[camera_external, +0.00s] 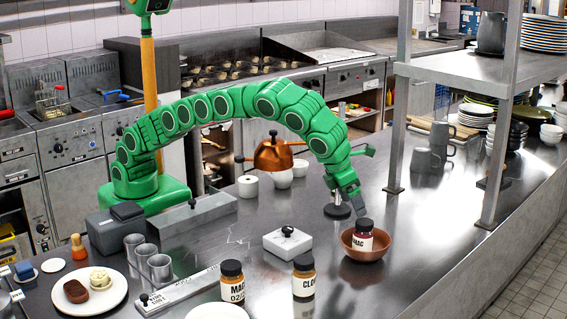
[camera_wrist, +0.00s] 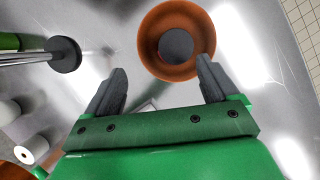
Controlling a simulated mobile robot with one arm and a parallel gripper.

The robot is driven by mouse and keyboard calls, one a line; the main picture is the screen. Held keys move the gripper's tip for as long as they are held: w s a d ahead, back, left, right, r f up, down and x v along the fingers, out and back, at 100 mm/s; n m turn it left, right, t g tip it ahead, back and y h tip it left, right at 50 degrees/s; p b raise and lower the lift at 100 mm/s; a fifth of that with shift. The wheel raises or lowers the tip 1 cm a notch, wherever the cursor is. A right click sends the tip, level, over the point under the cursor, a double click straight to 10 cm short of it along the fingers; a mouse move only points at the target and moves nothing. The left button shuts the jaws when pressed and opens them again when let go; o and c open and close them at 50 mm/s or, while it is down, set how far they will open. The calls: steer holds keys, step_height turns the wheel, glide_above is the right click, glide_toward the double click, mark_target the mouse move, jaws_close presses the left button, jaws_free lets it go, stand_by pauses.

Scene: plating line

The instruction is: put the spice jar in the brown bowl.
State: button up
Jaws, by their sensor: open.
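The brown bowl (camera_external: 374,256) stands on the steel counter, right of centre in the external view. A spice jar (camera_external: 362,236) with a dark lid and a white label stands upright inside it. In the wrist view the bowl (camera_wrist: 152,28) is ahead at the top, with the jar's round dark lid (camera_wrist: 176,44) in it. My gripper (camera_external: 357,204) is above the bowl. Its fingers (camera_wrist: 160,68) are spread apart, with nothing between them; the jar is beyond the fingertips.
A round dark base with a metal rod (camera_wrist: 64,54) stands close left of the bowl. A white box with a knob (camera_external: 287,243) lies further left. A copper heat lamp (camera_external: 273,156) hangs behind. A shelf post (camera_external: 494,165) rises at right. The counter right of the bowl is clear.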

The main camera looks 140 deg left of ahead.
steer(key=s+d+r+n+g+h, duration=0.1)
steer(key=s+d+r+n, duration=0.3)
steer(key=s, duration=0.3)
steer(key=s+d+r+n, duration=0.2)
steer(key=s+d+r, duration=0.2)
steer(key=s+r, duration=0.35)
steer(key=s+d+n+h, duration=0.1)
steer(key=s+d+n, duration=0.2)
steer(key=s, duration=0.5)
steer(key=s+d+n, duration=0.2)
steer(key=s+n, duration=0.1)
steer(key=s, duration=0.6)
steer(key=s+d+f+n+g, duration=0.1)
steer(key=s+d+f+n, duration=0.1)
steer(key=s, duration=0.9)
steer(key=s+d+f+n+g+h, duration=0.1)
steer(key=s+d+f+n, duration=0.2)
steer(key=s, duration=0.9)
steer(key=s+d+f+n+h, duration=0.1)
steer(key=s+d+f+n, duration=0.2)
steer(key=s, duration=0.9)
steer(key=n, duration=0.3)
steer(key=shift+d+f+g, duration=0.25)
steer(key=shift+f+g, duration=0.1)
steer(key=shift+g, duration=0.05)
